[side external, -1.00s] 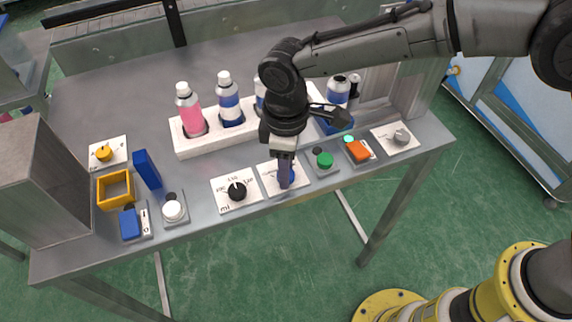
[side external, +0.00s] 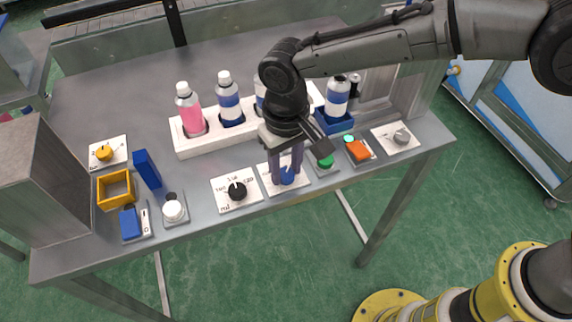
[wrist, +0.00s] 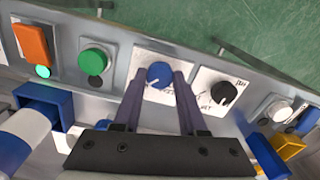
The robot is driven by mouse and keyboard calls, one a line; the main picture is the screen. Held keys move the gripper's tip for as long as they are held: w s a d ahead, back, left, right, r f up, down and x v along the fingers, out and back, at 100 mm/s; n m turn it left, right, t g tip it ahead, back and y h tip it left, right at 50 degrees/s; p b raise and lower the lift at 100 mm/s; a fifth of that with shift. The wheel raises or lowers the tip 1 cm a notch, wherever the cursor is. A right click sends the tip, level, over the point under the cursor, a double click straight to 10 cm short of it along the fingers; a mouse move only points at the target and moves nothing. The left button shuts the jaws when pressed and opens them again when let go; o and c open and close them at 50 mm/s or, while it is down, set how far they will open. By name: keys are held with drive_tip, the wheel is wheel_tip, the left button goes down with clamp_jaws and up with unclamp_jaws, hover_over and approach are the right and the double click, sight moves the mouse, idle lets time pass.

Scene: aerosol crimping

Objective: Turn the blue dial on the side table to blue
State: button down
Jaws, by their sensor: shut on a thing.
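The blue dial (side external: 287,176) sits on a white plate (side external: 269,184) near the front edge of the side table (side external: 200,232). My gripper (side external: 288,177) points down over it, with a finger on either side, shut on the dial. In the wrist view the blue dial (wrist: 159,74) shows between the two fingertips (wrist: 159,78). A light mark shows on the dial's face there. The plate's lettering is partly hidden by the fingers and too small to read.
A black dial (side external: 237,191) on a white plate stands close on the left, and a green button (side external: 325,161) close on the right. An orange switch (side external: 358,150) and a grey knob (side external: 401,136) lie farther right. A white rack (side external: 188,148) with bottles stands behind.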

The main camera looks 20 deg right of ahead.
sight(286, 173)
drive_tip(key=shift+r+m, duration=0.15)
drive_tip(key=shift+m, duration=0.55)
drive_tip(key=shift+c, duration=2.3)
unclamp_jaws()
wheel_tip(286, 173, up, 14)
